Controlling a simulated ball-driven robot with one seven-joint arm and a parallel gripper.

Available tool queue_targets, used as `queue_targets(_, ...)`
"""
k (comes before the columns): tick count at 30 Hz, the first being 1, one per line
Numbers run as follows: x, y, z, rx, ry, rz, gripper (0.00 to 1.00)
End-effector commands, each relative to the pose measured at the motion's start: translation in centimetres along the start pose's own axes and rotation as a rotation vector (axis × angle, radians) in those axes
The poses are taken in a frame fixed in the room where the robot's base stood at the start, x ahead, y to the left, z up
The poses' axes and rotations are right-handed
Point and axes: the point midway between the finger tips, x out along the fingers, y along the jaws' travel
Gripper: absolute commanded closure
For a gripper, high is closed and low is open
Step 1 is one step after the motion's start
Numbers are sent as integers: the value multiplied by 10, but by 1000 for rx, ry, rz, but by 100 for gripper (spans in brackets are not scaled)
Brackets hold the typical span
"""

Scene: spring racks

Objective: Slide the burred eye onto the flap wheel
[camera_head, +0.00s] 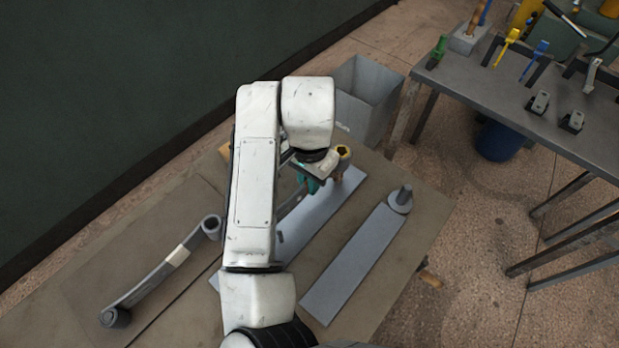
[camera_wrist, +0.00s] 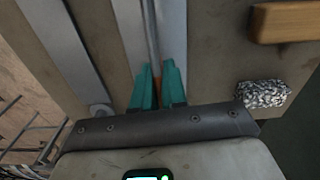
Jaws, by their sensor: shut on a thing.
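My gripper (camera_head: 308,184) has teal fingers and hangs low over the bench. In the wrist view its fingers (camera_wrist: 158,88) are shut on a narrow bar, brown near the fingers and grey farther out (camera_wrist: 149,14). The bar seems to be a leaf on its edge. A yellow-rimmed round piece with a dark centre (camera_head: 344,151) stands just right of the gripper; I cannot tell whether it is the burred eye or the flap wheel, or whether it touches the bar. My arm hides much of the bar.
A grey plate (camera_head: 352,267) bears a disc with an upright peg (camera_head: 404,194). Another plate (camera_head: 333,204) lies under the gripper. A banded leaf with rolled eyes (camera_head: 157,274) lies left. Steel wool (camera_wrist: 263,94) and a wooden block (camera_wrist: 285,22) are nearby. A grey bin (camera_head: 367,95) stands behind.

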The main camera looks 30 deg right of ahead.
Motion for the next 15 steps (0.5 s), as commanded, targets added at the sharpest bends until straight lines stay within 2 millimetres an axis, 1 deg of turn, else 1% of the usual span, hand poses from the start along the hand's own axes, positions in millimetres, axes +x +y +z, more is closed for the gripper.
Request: queue_targets(15, 10, 0, 0, 0, 1, -1, 100)
